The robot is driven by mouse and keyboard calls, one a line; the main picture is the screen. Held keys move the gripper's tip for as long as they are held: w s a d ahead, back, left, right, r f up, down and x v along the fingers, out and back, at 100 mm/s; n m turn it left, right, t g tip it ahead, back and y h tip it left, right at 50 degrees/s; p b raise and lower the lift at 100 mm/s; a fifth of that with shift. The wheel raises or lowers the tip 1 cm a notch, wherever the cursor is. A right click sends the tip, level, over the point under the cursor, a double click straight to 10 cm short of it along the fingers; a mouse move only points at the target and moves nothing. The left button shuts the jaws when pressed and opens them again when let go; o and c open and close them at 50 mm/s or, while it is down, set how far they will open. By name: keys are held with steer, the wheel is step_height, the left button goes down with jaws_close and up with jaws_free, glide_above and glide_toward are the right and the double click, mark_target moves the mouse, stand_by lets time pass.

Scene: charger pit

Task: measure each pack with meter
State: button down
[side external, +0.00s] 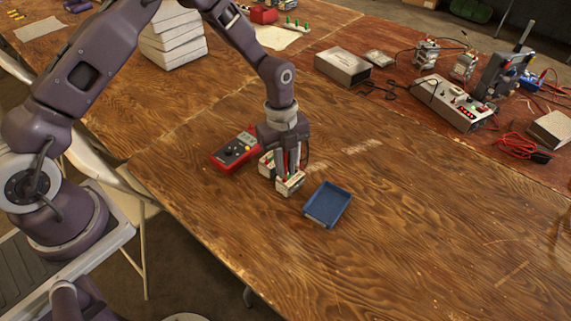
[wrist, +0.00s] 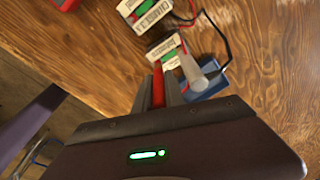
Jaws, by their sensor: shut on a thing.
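Two white battery packs with green and red labels stand on the table. The nearer pack (side external: 290,184) is right under my fingertips; it also shows in the wrist view (wrist: 166,51). The other pack (side external: 266,164) is just behind it, also in the wrist view (wrist: 147,12). The red meter (side external: 236,149) with a dark face lies left of them. My gripper (side external: 287,169) points down, shut on a slim red probe (wrist: 158,86). The probe's tip is close to the nearer pack; I cannot tell whether they touch.
An empty-looking blue tray (side external: 328,204) lies just right of the nearer pack. Red and black wires (wrist: 218,32) run beside the packs. A grey box (side external: 343,66) and a power supply (side external: 453,102) stand at the back. The front right table is clear.

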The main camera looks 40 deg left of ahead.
steer(key=shift+f, duration=0.15)
steer(key=c, duration=1)
jaws_free()
steer(key=shift+r, duration=3.75)
